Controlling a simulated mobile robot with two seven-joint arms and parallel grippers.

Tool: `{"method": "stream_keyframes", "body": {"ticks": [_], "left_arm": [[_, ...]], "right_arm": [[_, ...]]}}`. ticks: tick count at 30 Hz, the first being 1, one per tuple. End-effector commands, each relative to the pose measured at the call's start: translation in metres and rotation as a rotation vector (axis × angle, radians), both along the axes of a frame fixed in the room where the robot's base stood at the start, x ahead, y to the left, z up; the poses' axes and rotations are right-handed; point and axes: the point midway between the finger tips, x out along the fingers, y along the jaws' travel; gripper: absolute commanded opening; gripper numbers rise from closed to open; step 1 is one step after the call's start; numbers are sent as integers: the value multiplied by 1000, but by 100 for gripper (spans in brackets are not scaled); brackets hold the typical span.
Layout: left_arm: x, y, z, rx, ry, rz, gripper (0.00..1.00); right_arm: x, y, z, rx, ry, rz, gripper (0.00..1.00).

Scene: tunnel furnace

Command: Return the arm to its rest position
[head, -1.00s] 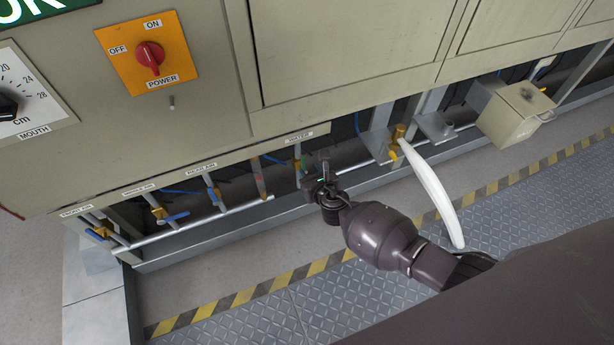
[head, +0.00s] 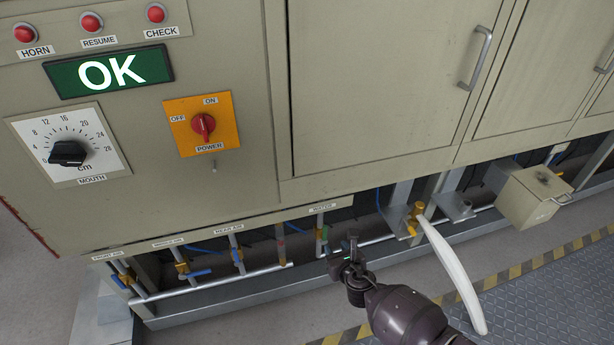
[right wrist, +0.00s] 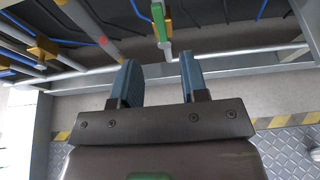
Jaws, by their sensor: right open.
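My right gripper (head: 345,247) is at the lower middle of the head view, in front of the pipes under the furnace panel. In the right wrist view its two blue-grey fingers (right wrist: 157,85) stand apart with nothing between them. The water valve's green handle (right wrist: 159,24) is beyond the fingertips, apart from them. In the head view the valve (head: 321,238) hangs below the WATER label, just above and left of the gripper. My left gripper is not in view.
Front, middle and rear air valves with blue handles, such as one (head: 197,272), line the low pipe (head: 210,289) at left. A white hose (head: 452,268) hangs right of my arm. A beige box (head: 535,197) stands farther right. The panel has a red power switch (head: 203,124).

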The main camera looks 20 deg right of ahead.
Motion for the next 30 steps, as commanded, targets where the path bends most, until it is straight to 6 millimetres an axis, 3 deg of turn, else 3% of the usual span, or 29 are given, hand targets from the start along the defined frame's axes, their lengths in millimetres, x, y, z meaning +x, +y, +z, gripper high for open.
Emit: {"method": "stream_keyframes", "body": {"ticks": [5, 10, 23, 30], "left_arm": [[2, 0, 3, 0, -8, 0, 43], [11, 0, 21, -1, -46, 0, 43], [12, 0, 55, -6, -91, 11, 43], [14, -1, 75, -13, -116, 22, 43]], "right_arm": [[-4, 0, 2, 29, 3, -13, 40], [-36, -3, 16, 267, 24, -127, 40], [-178, -21, 69, 1293, 103, -665, 40], [-256, -32, 111, 1847, 108, -981, 40]]}}
